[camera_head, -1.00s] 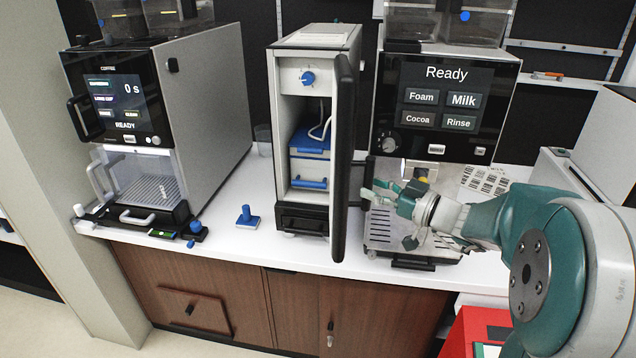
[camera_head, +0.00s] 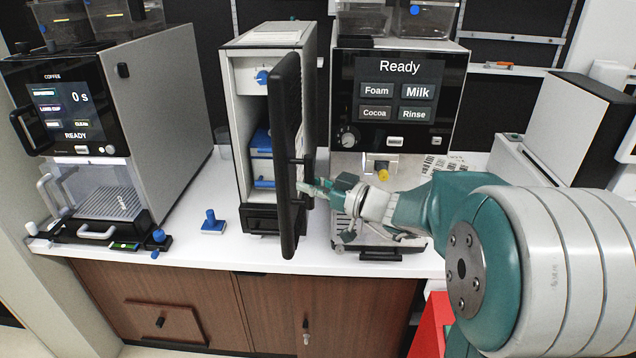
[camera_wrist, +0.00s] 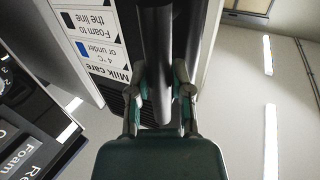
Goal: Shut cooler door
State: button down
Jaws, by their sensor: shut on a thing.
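The cooler (camera_head: 278,41) is the narrow, pale upright box in the middle of the counter. Its black door (camera_head: 285,150) stands open, swung out toward me, and covers part of the lit inside. Blue parts (camera_head: 261,142) show inside. The door's dark handle is on its right face and also shows as a dark bar in the wrist view (camera_wrist: 155,55). My gripper (camera_head: 312,187) is at this handle, to the right of the door. In the wrist view its fingers (camera_wrist: 161,92) are on both sides of the bar, shut on it.
A coffee machine (camera_head: 165,90) stands left and a milk machine (camera_head: 398,95) right, behind my arm. A small blue-handled tamper (camera_head: 211,222) sits on the counter left of the cooler. A drip tray (camera_head: 380,252) lies below my gripper. Bare counter shows left of the cooler.

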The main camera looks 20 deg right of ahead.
aim_at(290, 185)
jog(key=shift+a, duration=0.2)
jog(key=shift+w+a, duration=0.2)
jog(key=shift+a, duration=0.45)
jog(key=shift+w+a, duration=0.2)
jog(key=shift+a, duration=0.5)
jog(key=shift+w+a, duration=0.2)
jog(key=shift+a, duration=0.45)
jog(key=w+a, duration=0.1)
jog(key=a, duration=0.1)
jog(key=w+a, duration=0.1)
jog(key=a, duration=0.1)
jog(key=shift+w, duration=0.15)
jog(key=shift+c, duration=2.3)
grip_release()
